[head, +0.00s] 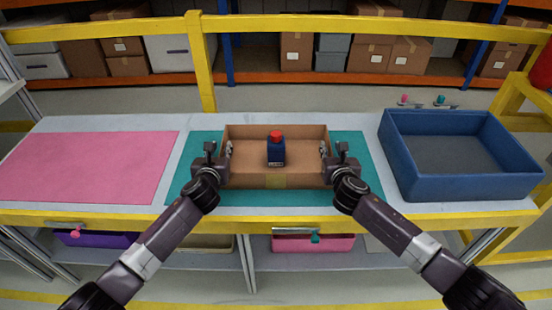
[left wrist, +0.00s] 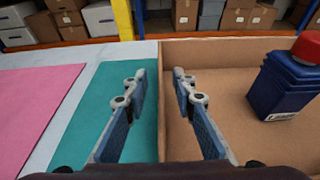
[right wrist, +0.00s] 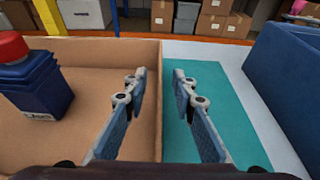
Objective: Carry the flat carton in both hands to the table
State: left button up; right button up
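The flat carton (head: 245,181) is a shallow, open-topped brown box on a teal mat (head: 350,190) on the table (head: 355,123). A dark blue bottle with a red cap (head: 277,151) stands upright inside it. My left gripper (head: 228,150) is at the carton's left wall; in the left wrist view its open fingers (left wrist: 158,85) stand on either side of that wall, with gaps. My right gripper (head: 324,150) is at the right wall; in the right wrist view its open fingers (right wrist: 160,85) straddle that wall, apart from it.
A pink mat (head: 90,165) lies bare at the left of the table. A blue bin (head: 455,185) stands at the right. A yellow rail (head: 300,24) and shelves of boxes are behind. Bins sit on a shelf below, including a pink one (head: 290,243).

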pick_arm(q)
jog(key=shift+w+f, duration=0.15)
jog(key=shift+w, duration=0.4)
pick_arm(e)
jog(key=shift+w+f, duration=0.15)
jog(key=shift+w, duration=0.4)
pick_arm(q)
grip_shut()
pick_arm(e)
grip_shut()
